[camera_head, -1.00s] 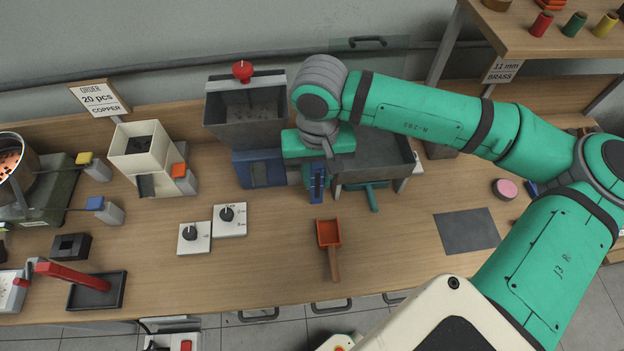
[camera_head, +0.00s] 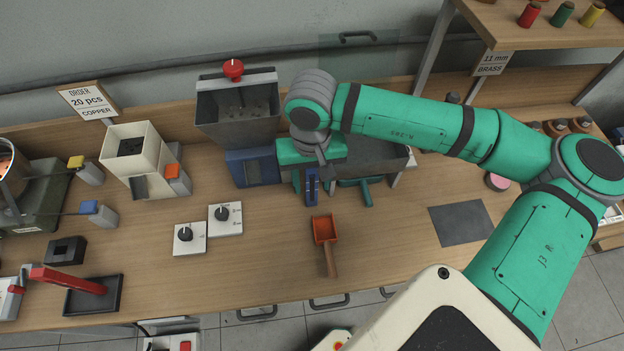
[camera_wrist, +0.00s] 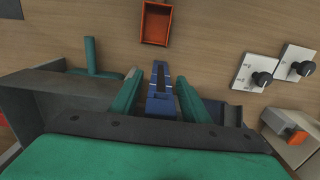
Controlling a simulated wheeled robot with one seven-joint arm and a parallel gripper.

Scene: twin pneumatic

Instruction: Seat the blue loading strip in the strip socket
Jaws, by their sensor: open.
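The blue loading strip (camera_head: 312,188) is upright at the front of the dark grey and blue hopper machine, below my gripper (camera_head: 318,165). In the wrist view the slotted blue strip (camera_wrist: 160,97) lies between the two green fingers of my gripper (camera_wrist: 160,80). The fingers are apart, with a visible gap on each side of the strip, so my gripper is open and not holding it. The strip's far end and the strip socket are hidden or cannot be made out behind my gripper.
The blue-based hopper (camera_head: 238,108) stands just left of my gripper, and a grey tray (camera_head: 375,158) is to its right. An orange scoop (camera_head: 325,230) lies in front. Two dial plates (camera_head: 225,217) sit front left.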

